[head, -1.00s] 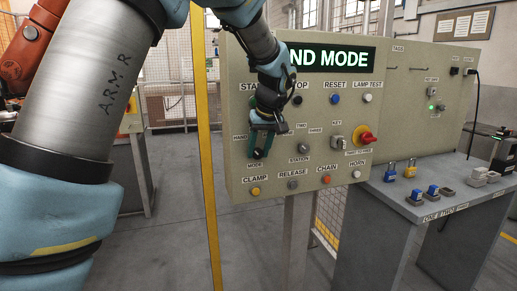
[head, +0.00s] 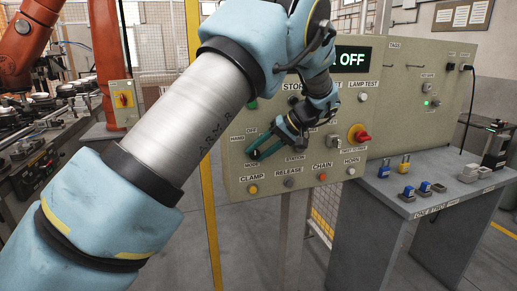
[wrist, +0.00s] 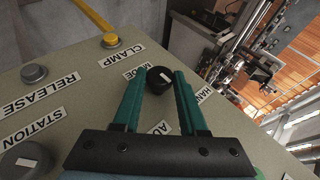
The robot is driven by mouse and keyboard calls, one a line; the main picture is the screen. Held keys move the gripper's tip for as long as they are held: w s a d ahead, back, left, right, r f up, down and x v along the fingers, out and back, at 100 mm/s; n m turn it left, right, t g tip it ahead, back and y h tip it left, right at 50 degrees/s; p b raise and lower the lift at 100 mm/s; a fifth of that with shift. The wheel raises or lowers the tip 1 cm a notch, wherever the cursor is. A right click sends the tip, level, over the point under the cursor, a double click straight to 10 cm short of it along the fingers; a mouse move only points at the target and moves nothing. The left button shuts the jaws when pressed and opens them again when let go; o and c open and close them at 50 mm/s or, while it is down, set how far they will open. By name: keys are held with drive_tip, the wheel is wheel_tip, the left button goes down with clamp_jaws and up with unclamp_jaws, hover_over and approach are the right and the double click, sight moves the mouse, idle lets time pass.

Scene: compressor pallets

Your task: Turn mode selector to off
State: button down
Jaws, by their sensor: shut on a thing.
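The mode selector (wrist: 160,80) is a black round knob with a white mark, on the beige control panel (head: 400,60). My gripper (wrist: 157,88) has its two green fingers on either side of the knob and is shut on it. In the head view my gripper (head: 257,153) reaches the selector from the upper right, by the HAND, OFF and MODE labels. The display (head: 354,59) shows "OFF" in green letters; its left part is hidden behind my arm. The AUTO label is partly covered by my gripper in the wrist view.
The CLAMP button (head: 253,189) and RELEASE button (head: 288,183) sit below the selector. A red rotary switch (head: 360,135) on yellow is to the right. A grey bench (head: 420,208) with padlocks stands at the right. A yellow post (head: 208,150) is left of the panel.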

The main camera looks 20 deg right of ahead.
idle(0.3)
drive_tip(key=shift+c, duration=2.3)
unclamp_jaws()
drive_tip(key=b+v, duration=0.2)
drive_tip(key=v, duration=0.8)
drive_tip(key=shift+s+d+b, duration=0.2)
drive_tip(key=shift+d+b, duration=0.2)
drive_tip(key=shift+r, duration=0.1)
